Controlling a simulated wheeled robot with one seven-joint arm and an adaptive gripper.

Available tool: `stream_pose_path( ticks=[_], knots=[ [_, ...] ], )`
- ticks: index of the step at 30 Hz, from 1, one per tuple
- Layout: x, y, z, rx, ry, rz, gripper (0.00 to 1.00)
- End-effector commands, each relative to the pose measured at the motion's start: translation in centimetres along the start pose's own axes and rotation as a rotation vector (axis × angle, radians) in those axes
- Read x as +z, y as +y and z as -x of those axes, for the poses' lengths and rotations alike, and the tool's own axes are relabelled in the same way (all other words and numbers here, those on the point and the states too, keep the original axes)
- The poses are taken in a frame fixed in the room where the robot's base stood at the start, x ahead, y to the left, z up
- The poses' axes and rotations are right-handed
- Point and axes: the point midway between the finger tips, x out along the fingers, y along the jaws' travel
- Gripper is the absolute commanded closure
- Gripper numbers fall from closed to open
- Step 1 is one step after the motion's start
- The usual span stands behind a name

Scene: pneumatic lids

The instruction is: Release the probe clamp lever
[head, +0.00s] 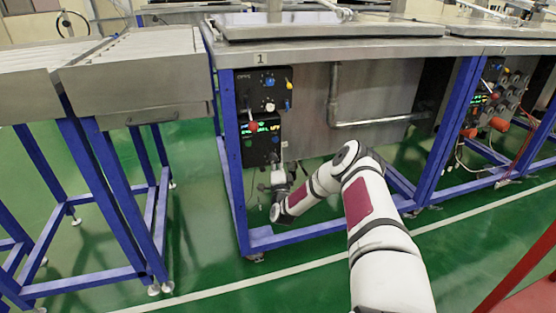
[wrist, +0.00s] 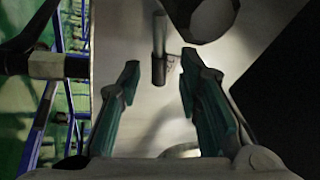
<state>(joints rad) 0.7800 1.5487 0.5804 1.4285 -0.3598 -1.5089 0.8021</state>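My gripper (head: 276,160) is just below the black control box at station 1 in the head view. In the wrist view its two green-padded fingers (wrist: 160,66) are spread apart with nothing held between them. A dark upright rod (wrist: 159,48) shows beyond the fingertips, in line with the gap. A thin dark piece (wrist: 172,62) is beside it; I cannot tell whether either is the probe clamp lever. In the head view, a red-tipped part (head: 253,126) sticks out from the box front, above my gripper.
The control box (head: 262,92) has coloured knobs and a green display. Blue frame legs (head: 228,150) stand left of my gripper. A steel pipe (head: 335,95) runs along the panel to the right. A dark rounded part (wrist: 212,18) is close above the right finger.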

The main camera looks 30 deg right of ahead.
Motion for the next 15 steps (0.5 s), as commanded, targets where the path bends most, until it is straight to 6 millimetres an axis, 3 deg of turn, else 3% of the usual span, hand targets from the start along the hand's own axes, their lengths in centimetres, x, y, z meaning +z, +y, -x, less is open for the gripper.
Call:
stream_pose_path(
  ticks=[5,15],
  knots=[
    [0.0,0.1,2.2,0.003,-0.002,-0.001,0.68],
    [0.1,0.1,8.9,0.003,-0.002,-0.001,0.68]
  ],
)
